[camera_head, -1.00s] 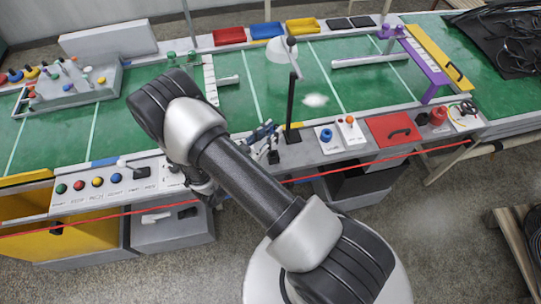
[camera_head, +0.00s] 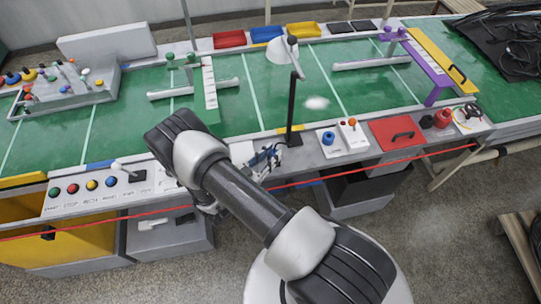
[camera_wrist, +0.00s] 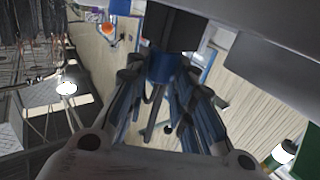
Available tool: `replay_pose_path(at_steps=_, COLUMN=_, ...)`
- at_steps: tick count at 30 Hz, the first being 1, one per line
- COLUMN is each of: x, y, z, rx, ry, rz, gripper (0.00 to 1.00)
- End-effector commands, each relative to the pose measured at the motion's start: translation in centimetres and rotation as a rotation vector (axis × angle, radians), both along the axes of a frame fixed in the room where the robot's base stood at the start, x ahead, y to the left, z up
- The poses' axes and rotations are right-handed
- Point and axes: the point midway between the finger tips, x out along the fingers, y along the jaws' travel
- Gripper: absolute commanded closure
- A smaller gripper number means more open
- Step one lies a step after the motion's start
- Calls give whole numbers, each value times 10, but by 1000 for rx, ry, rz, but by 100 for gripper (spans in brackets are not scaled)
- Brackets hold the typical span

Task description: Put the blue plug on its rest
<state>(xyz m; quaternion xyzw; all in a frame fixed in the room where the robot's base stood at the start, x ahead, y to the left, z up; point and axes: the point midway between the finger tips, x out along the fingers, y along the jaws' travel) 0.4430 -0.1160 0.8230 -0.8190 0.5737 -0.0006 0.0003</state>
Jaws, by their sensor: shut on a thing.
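My gripper (camera_head: 262,160) is beside the front edge of the green-topped bench, partly hidden by my own arm. In the wrist view my gripper (camera_wrist: 163,82) has its two fingers shut on the blue plug (camera_wrist: 162,66). The plug shows as a short blue cylinder between the fingertips, with a dark block close behind it. Whether the plug touches that block I cannot tell. I cannot make out the plug clearly in the head view, nor tell which part is its rest.
A black lamp post (camera_head: 291,105) stands close to my gripper. A control panel with buttons (camera_head: 92,184) lies left along the front edge, and a red plate (camera_head: 397,132) lies right. A green stand (camera_head: 210,88) and a purple stand (camera_head: 437,82) are on the bench.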

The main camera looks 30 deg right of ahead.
Motion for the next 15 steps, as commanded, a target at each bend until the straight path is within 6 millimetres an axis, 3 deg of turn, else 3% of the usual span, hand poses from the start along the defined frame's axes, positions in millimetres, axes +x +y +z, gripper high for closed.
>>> replay_pose_path(at_steps=5, x=0, y=0, z=-6, rx=0, ry=0, rz=0, gripper=100)
replay_pose_path(at_steps=6, x=0, y=0, z=-4, rx=0, ry=0, rz=0, gripper=75)
replay_pose_path(at_steps=15, x=0, y=0, z=-4, rx=0, ry=0, rz=0, gripper=57)
